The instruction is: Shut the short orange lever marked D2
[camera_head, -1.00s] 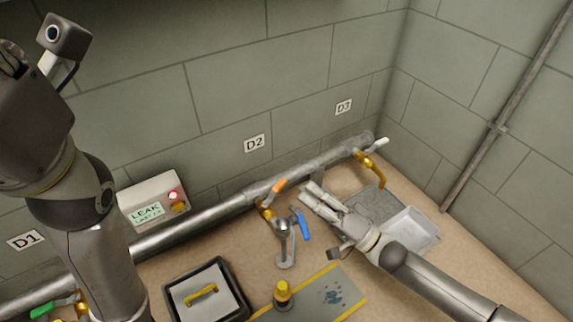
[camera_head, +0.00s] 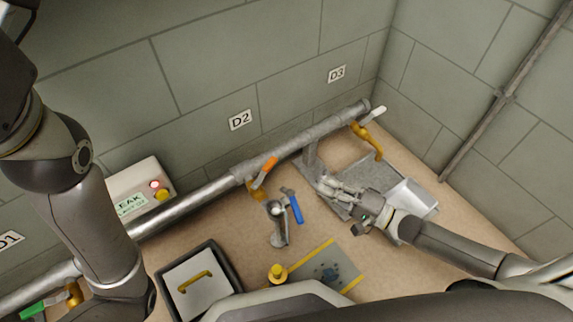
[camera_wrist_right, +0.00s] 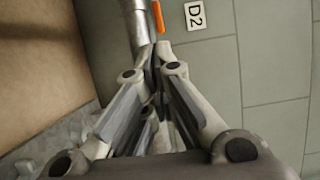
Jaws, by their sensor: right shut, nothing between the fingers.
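The short orange lever (camera_head: 265,172) sits on a brass valve on the grey pipe, below the wall sign D2 (camera_head: 240,120). It points up and right, at a slant to the pipe. In the right wrist view the lever (camera_wrist_right: 158,17) shows at the top, beyond the fingertips, beside the pipe. My right gripper (camera_head: 324,184) is to the right of the lever and apart from it. Its fingers are together and empty, as the right wrist view also shows (camera_wrist_right: 161,52). My left arm shows at the left, but its gripper is out of view.
A stand with a blue lever (camera_head: 295,208) is between the D2 valve and my right arm. A grey tray (camera_head: 412,197) lies right of my gripper, near the brass D3 valve (camera_head: 368,140). A lidded box (camera_head: 200,285) and leak panel (camera_head: 135,190) are left.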

